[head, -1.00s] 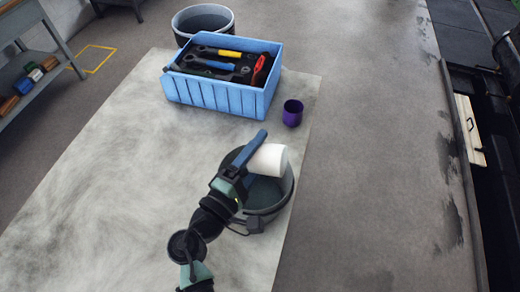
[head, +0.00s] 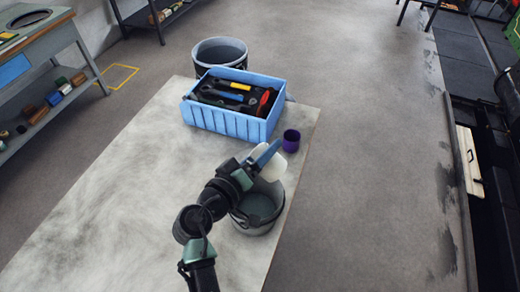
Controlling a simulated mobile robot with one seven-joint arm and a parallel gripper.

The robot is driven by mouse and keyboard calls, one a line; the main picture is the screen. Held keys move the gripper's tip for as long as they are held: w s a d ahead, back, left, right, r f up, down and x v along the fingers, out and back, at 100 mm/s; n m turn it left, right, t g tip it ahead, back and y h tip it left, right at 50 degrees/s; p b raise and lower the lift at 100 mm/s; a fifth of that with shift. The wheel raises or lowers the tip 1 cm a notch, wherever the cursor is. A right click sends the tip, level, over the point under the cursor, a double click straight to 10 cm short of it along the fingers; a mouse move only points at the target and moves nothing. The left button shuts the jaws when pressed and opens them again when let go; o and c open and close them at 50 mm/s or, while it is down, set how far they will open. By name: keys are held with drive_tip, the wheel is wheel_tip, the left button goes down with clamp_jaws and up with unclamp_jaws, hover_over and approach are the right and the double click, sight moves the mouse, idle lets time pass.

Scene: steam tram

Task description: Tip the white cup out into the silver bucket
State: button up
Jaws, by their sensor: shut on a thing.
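My gripper (head: 263,158) is shut on the white cup (head: 275,169), with a blue finger across its near side. The cup is tilted and held above the far part of the silver bucket (head: 262,222). Its mouth and contents cannot be seen. The bucket stands upright on the table near its right edge. The part of its inside that shows is grey and looks empty. My arm and the cup hide part of its rim.
A purple cup (head: 291,141) stands just beyond the white cup. The table's left side (head: 120,190) is clear.

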drive_tip(key=r+m+p, duration=0.1)
drive_tip(key=r+p, duration=0.1)
drive_tip(key=d+r+m+y+p, duration=0.1)
drive_tip(key=r+m+p, duration=0.1)
drive_tip(key=shift+s+d, duration=0.15)
drive_tip(key=shift+s, duration=0.05)
drive_tip(key=shift+s+d+r+m+y, duration=0.15)
drive_tip(key=shift+d+m+y, duration=0.1)
drive_tip(key=shift+m+y, duration=0.2)
drive_tip(key=r+m, duration=0.1)
drive_tip(key=d+m+y, duration=0.1)
drive_tip(key=d+r+m, duration=0.1)
drive_tip(key=shift+s+r+m+y, duration=0.25)
drive_tip(key=shift+r+y, duration=0.05)
drive_tip(key=shift+y, duration=0.05)
drive_tip(key=s+a+f+n+y+b, duration=0.1)
drive_tip(key=s+f+b, duration=0.3)
drive_tip(key=s+f, duration=0.4)
drive_tip(key=s+a+f+n+t+y+b, duration=0.1)
drive_tip(key=s+f+n+y+b, duration=0.1)
drive_tip(key=s+f, duration=0.6)
wheel_tip(320, 180, down, 6)
drive_tip(key=shift+s+a+f+y+b, duration=0.15)
drive_tip(key=shift+a+y+b, duration=0.2)
drive_tip(key=shift+y+b, duration=0.45)
